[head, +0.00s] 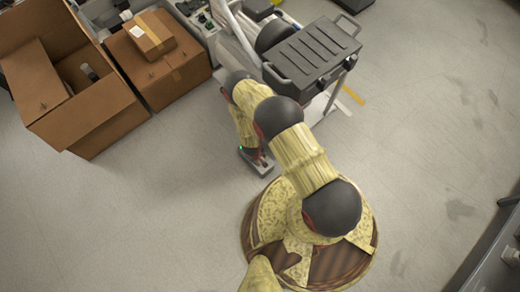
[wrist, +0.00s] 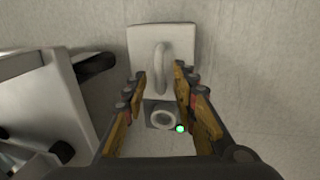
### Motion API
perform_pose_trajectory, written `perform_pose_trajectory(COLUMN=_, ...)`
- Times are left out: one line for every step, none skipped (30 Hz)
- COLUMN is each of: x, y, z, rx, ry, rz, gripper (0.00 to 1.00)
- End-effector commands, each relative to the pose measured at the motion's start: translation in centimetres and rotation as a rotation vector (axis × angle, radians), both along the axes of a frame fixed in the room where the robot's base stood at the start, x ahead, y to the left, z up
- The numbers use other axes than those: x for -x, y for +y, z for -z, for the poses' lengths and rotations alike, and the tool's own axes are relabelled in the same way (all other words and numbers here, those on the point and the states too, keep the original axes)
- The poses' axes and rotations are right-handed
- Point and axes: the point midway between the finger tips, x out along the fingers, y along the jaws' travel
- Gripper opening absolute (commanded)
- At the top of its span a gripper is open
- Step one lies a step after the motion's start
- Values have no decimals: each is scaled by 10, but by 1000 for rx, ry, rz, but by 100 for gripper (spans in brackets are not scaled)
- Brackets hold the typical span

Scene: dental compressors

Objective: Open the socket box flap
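The socket box (wrist: 150,142) is pale grey and lies below my gripper. In the wrist view, a light plate that looks like its flap (wrist: 140,45) is at the top, with a looped handle (wrist: 161,65) on it. Below it a round socket (wrist: 163,119) on a dark square is visible, with a green light at its right. I cannot tell the flap's angle. My gripper (wrist: 160,78) is open, with one finger on each side of the handle's lower end; no contact is clear. In the head view, the box (head: 246,158) is on the floor, partly hidden by my gripper (head: 262,160).
A dark-topped cart (head: 315,52) stands just beyond the arm. An open cardboard box (head: 95,115) and a closed one (head: 170,75) with a small parcel (head: 150,35) are at the left. Floor (head: 430,110) is clear at the right. Equipment edges the lower right.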

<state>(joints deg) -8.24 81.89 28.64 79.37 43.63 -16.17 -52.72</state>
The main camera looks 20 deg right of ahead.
Motion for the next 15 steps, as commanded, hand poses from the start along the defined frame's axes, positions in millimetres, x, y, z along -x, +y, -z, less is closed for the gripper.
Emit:
perform_pose_trajectory(x=-1, y=-1, z=5, rx=0, ry=0, rz=1, gripper=28)
perform_pose_trajectory(x=-1, y=-1, z=6, rx=0, ry=0, rz=1, gripper=28)
perform_pose_trajectory(x=0, y=-1, z=7, rx=0, ry=0, rz=0, gripper=28)
perform_pose_trajectory(x=0, y=-1, z=7, rx=0, ry=0, rz=0, gripper=28)
perform_pose_trajectory(x=0, y=-1, z=7, rx=0, ry=0, rz=0, gripper=28)
perform_pose_trajectory(x=-1, y=-1, z=7, rx=0, ry=0, rz=0, gripper=28)
perform_pose_trajectory(x=-1, y=-1, z=7, rx=0, ry=0, rz=0, gripper=28)
perform_pose_trajectory(x=-1, y=-1, z=7, rx=0, ry=0, rz=0, gripper=28)
perform_pose_trajectory(x=-1, y=-1, z=7, rx=0, ry=0, rz=0, gripper=28)
perform_pose_trajectory(x=-1, y=-1, z=7, rx=0, ry=0, rz=0, gripper=28)
perform_pose_trajectory(x=-1, y=-1, z=7, rx=0, ry=0, rz=0, gripper=28)
perform_pose_trajectory(x=-1, y=-1, z=7, rx=0, ry=0, rz=0, gripper=26)
perform_pose_trajectory(x=-1, y=-1, z=7, rx=0, ry=0, rz=0, gripper=24)
perform_pose_trajectory(x=-1, y=-1, z=7, rx=0, ry=0, rz=0, gripper=23)
perform_pose_trajectory(x=-1, y=-1, z=7, rx=0, ry=0, rz=0, gripper=20)
